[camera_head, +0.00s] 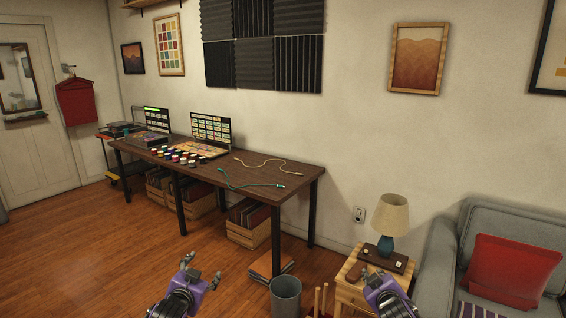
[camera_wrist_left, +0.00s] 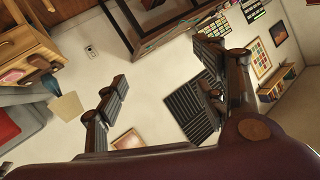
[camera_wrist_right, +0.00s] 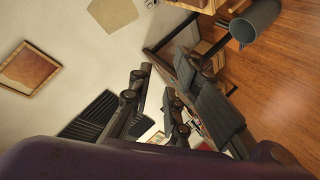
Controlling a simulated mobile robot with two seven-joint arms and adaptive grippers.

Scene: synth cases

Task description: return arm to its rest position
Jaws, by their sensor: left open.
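My left gripper (camera_head: 202,270) is purple with dark fingers and is low in the head view, over the wood floor. Its fingers are spread apart and empty, as the left wrist view (camera_wrist_left: 160,85) also shows. My right gripper (camera_head: 380,272) is at the lower right of the head view, in front of the small wooden side table (camera_head: 347,291). Its fingers show in the right wrist view (camera_wrist_right: 160,75) with a gap between them and nothing held. Whether the right gripper touches the side table cannot be told.
A dark desk (camera_head: 262,177) along the wall holds laptops, colored jars and cables. A grey bin (camera_head: 286,297) stands on the floor between my grippers. A lamp (camera_head: 390,215) stands on the side table beside a grey sofa (camera_head: 438,262) with a red cushion (camera_head: 512,270). Floor at left is clear.

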